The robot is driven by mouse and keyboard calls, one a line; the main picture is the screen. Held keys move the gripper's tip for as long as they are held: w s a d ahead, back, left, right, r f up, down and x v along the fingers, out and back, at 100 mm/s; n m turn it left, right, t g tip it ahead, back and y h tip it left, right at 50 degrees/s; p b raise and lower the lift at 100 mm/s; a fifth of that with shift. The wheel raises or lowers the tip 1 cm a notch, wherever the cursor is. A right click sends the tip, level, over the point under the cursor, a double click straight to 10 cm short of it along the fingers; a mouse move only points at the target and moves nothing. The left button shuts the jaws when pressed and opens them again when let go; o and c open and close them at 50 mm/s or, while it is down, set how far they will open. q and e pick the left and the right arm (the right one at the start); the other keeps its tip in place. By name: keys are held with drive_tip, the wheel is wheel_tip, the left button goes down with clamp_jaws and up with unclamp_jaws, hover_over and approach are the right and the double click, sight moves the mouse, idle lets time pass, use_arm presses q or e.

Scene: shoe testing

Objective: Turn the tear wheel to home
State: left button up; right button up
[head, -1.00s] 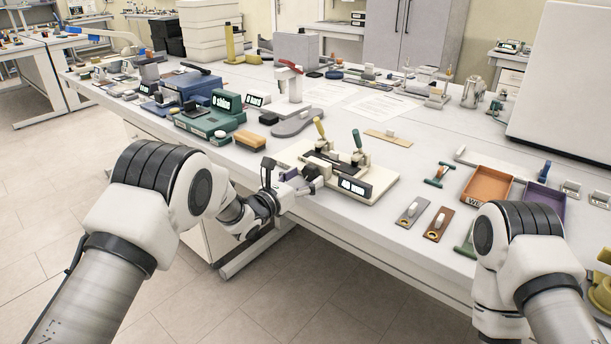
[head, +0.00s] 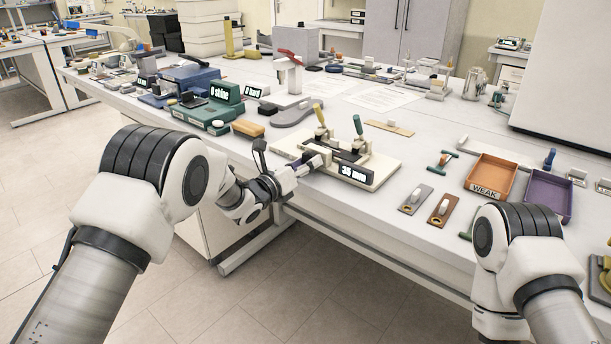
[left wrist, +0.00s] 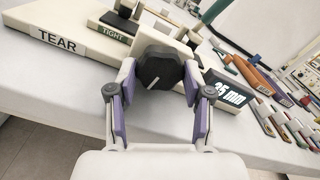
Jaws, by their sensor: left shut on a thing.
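The tear wheel (left wrist: 160,66) is a dark, faceted knob with a short white line on its face. It sits on the front of the cream tear tester (head: 388,173), marked TEAR in the left wrist view (left wrist: 62,42). My left gripper (head: 314,162) is at the tester's front side. In the left wrist view its purple-padded fingers (left wrist: 158,74) are shut on the wheel from both sides. The line on the wheel is tilted, its right end higher. My right gripper is not in view.
Two clamps with yellow (head: 319,114) and green (head: 357,125) handles stand on the tester. Right of it are grey (head: 415,199) and brown (head: 443,208) samples and an orange WEAK tray (head: 487,190). A green device (head: 208,112) stands at left.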

use_arm(q)
drive_tip(key=shift+f+n, duration=0.1)
drive_tip(key=shift+n, duration=0.4)
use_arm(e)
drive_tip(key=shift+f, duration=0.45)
use_arm(q)
drive_tip(key=o, duration=1.1)
drive_tip(key=shift+o, duration=0.2)
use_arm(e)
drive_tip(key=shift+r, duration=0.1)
